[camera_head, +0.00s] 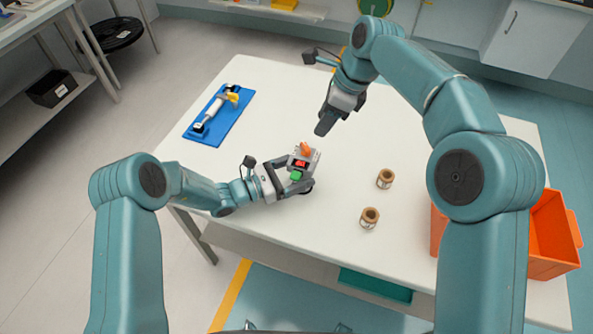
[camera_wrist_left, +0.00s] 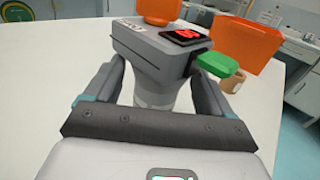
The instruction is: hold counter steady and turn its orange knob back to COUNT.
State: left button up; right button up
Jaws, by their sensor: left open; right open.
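The counter (camera_head: 302,160) is a small grey box on the white table, with a red-lit display, a green part and an orange knob (camera_head: 305,148) on its far side. In the left wrist view the counter (camera_wrist_left: 150,48) stands between my left gripper's fingers, its orange knob (camera_wrist_left: 160,10) cut by the top edge. My left gripper (camera_head: 293,175) is open, with a finger on each side of the counter; whether they touch it I cannot tell. My right gripper (camera_head: 325,122) is open above the table, up and right of the counter, apart from it and pointing down.
A blue mat (camera_head: 226,126) with a white and yellow tool lies at the table's left. Two small brown spools (camera_head: 385,178) (camera_head: 369,217) stand right of the counter. An orange bin (camera_head: 560,262) is at the right. The table (camera_head: 270,95) is bare behind the counter.

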aim_at(306, 149)
pick_arm(q)
jog(key=c, duration=1.2)
jog(key=shift+c, duration=0.2)
pick_arm(e)
grip_shut()
jog(key=w+d+f+n+t+y, duration=0.15)
jog(key=d+n, duration=0.35)
jog(key=n, duration=0.8)
jog(key=s+d+n+g+y, duration=0.15)
jog(key=d+n, duration=0.25)
jog(key=n, duration=1)
jog(key=a+f+t, duration=0.1)
jog(key=a+f, duration=0.7)
jog(key=a, duration=0.1)
jog(key=shift+w+a, duration=0.15)
jog(key=shift+w, duration=0.1)
